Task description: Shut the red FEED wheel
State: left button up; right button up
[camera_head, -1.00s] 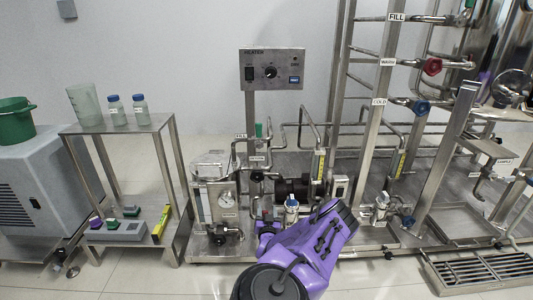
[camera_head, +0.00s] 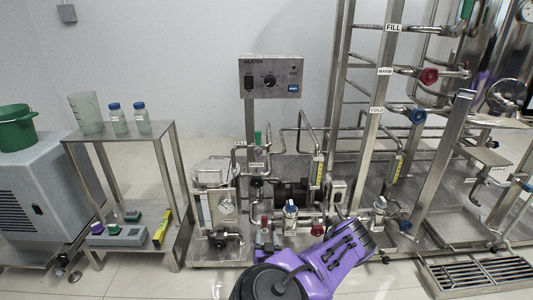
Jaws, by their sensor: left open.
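A small dark red part (camera_head: 318,229) shows low on the skid, just above my purple left arm; I cannot tell whether it is the FEED wheel, as no FEED label is readable. Another small red spot (camera_head: 264,221) shows to its left, near the pump fittings. My left forearm comes up from the bottom centre and covers the skid's front edge. My left gripper (camera_head: 268,239) seems to be the small grey fingers left of the forearm, open, just below the red spot; contact cannot be told. My right gripper is not in view.
A red wheel (camera_head: 430,76) by the WARM label and a blue wheel (camera_head: 417,116) by the COLD label are on the right frame. A heater box (camera_head: 270,77) stands behind. A steel cart (camera_head: 122,130) is left. A floor grate (camera_head: 480,272) lies at right.

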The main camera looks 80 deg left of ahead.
aim_at(315, 229)
jog(key=u, duration=2.25)
